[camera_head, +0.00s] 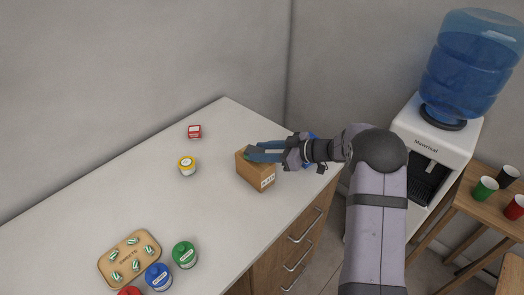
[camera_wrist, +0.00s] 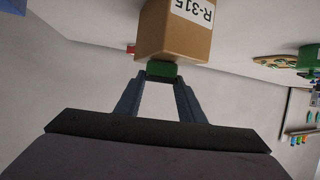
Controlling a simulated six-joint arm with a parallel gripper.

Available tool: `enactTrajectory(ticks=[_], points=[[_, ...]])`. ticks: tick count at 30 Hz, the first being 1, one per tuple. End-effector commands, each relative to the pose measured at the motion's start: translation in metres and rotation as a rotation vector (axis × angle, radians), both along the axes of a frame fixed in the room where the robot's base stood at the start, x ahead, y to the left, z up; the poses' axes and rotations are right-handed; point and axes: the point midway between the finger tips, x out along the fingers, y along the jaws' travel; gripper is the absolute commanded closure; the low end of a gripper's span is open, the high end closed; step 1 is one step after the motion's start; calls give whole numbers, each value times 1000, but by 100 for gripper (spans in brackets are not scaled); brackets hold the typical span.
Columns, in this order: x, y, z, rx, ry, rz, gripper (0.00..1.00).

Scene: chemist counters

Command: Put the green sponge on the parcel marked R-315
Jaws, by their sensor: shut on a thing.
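The parcel marked R-315 (camera_head: 262,178) is a brown cardboard box standing near the counter's right edge; its label reads upside down in the wrist view (camera_wrist: 172,38). My gripper (camera_head: 251,153) reaches in from the right, with its fingers over the top of the parcel in the head view. In the wrist view my gripper (camera_wrist: 161,78) is shut on the green sponge (camera_wrist: 163,70), a small dark green block held between the fingertips. The sponge overlaps the parcel's edge there; I cannot tell whether they touch. In the head view the fingers mostly hide the sponge.
A yellow-lidded jar (camera_head: 187,166) and a small red box (camera_head: 194,131) stand left of the parcel. A tray (camera_head: 108,262) of striped pieces and green (camera_head: 184,255) and blue (camera_head: 158,278) containers stand at the front left. A blue thing (camera_head: 309,136) shows behind my wrist. The counter's middle is clear.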

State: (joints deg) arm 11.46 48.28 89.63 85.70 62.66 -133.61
Motion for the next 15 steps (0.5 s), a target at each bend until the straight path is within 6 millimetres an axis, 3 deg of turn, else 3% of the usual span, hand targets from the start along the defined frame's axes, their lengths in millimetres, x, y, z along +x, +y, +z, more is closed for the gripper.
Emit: enactTrajectory(ticks=[8, 9, 11, 15], points=[[0, 0, -4, 0, 0, 0, 86], [0, 0, -3, 0, 0, 0, 60], [0, 0, -3, 0, 0, 0, 46], [0, 0, -3, 0, 0, 0, 45]])
